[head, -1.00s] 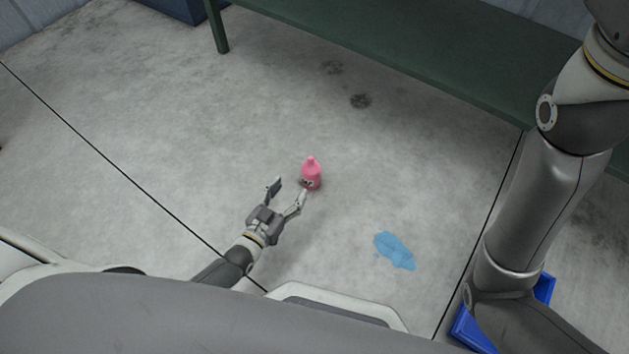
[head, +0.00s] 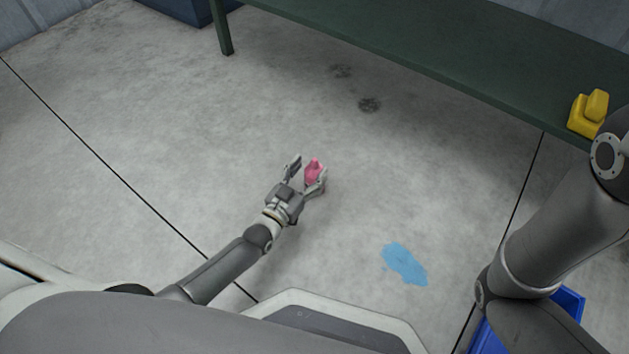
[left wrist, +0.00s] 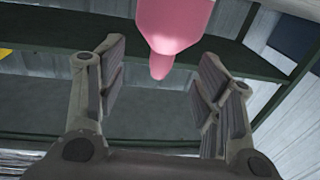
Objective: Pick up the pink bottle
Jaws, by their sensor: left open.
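The pink bottle (head: 314,167) stands on the grey concrete floor in the head view, its lower part hidden behind a finger of my left gripper (head: 308,170). The gripper is open, with its fingers reaching to either side of the bottle, which appears nearer the right-hand finger. In the left wrist view the bottle (left wrist: 175,28) hangs down from the top edge, nozzle pointing down, and is cut off by the frame. It shows between the spread fingers of the left gripper (left wrist: 161,56). Contact cannot be made out. My right gripper is out of view.
A long green bench (head: 400,45) runs along the back, with a yellow object (head: 589,114) on its right end. A blue bin (head: 570,301) is partly hidden behind my right arm. A flat blue patch (head: 404,263) lies on the floor. Floor around the bottle is clear.

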